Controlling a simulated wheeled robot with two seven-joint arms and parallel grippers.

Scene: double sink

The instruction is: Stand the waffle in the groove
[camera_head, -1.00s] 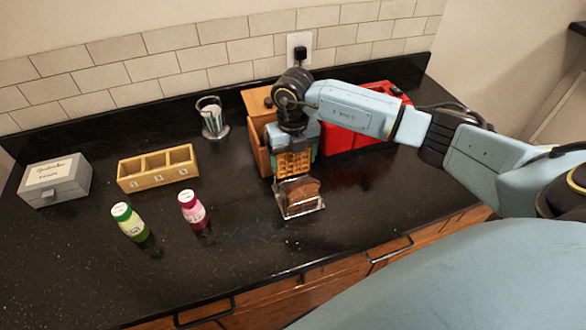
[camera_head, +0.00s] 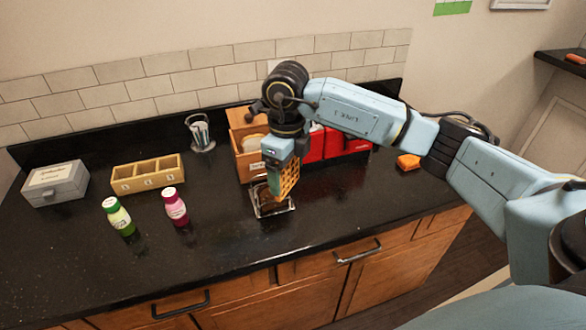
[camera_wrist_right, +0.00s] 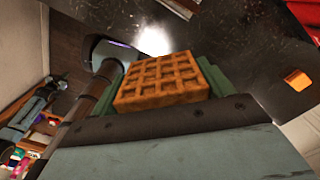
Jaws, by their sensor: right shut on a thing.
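A brown square waffle (camera_head: 289,178) is held between the fingers of my right gripper (camera_head: 277,182). The waffle stands on edge, its grid face turned toward the right of the head view. It also shows close up in the right wrist view (camera_wrist_right: 162,82), between green finger pads. Below it on the counter is a small clear rack (camera_head: 281,211) with a brown bread slice (camera_head: 266,197) in it. The waffle and gripper are over the rack and hide part of it. I cannot tell whether the waffle touches it. My left gripper is out of view.
A wooden bin (camera_head: 249,164) and a red container (camera_head: 345,144) stand behind the gripper. An orange item (camera_head: 408,161) lies to the right. Two bottles (camera_head: 175,206), a wooden divided box (camera_head: 146,173), a grey box (camera_head: 55,183) and a glass (camera_head: 202,135) are left.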

